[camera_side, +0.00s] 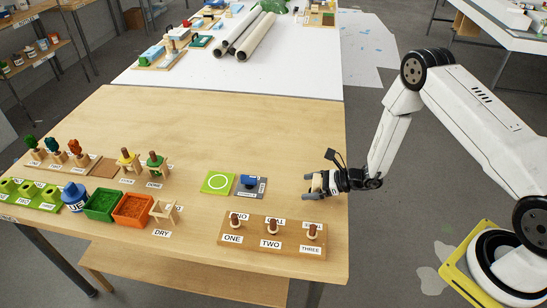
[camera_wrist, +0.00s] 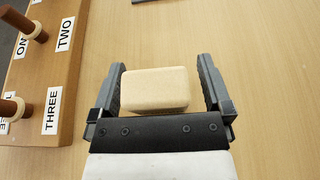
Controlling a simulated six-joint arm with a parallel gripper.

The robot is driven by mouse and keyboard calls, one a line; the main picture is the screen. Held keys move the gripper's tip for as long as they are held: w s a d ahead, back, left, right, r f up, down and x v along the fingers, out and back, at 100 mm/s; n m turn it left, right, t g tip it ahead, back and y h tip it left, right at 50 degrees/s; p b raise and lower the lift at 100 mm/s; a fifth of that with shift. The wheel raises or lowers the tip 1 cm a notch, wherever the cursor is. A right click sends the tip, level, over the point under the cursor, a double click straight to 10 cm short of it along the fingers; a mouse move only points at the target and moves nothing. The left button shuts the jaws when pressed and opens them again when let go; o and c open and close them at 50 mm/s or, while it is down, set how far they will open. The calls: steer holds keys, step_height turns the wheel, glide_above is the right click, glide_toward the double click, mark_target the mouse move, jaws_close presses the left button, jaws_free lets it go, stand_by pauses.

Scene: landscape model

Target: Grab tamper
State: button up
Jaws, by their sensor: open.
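A beige block with rounded edges (camera_wrist: 155,90) lies between the two fingers of my gripper (camera_wrist: 161,66) in the wrist view. The fingers are open, with a narrow gap on either side of the block. I cannot tell how high the fingers are above the table. In the side view my gripper (camera_side: 314,183) is low at the right edge of the wooden table, and its fingers largely hide the block. No label names the tamper, so I cannot tell for sure that this block is it.
A wooden board with pegs labelled ONE, TWO, THREE (camera_side: 226,241) lies in front of my gripper. A blue item (camera_side: 249,181) on a grey mat and a green square (camera_side: 217,182) lie to its left. Green (camera_side: 101,204) and orange (camera_side: 132,211) trays stand farther left. The table's middle is clear.

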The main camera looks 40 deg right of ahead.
steer(key=shift+c, duration=0.2)
stand_by(0.3)
jaws_close()
steer(key=shift+r, duration=0.65)
steer(key=s+r, duration=1.1)
steer(key=s, duration=0.3)
steer(key=shift+r, duration=0.35)
steer(key=shift+d, duration=0.1)
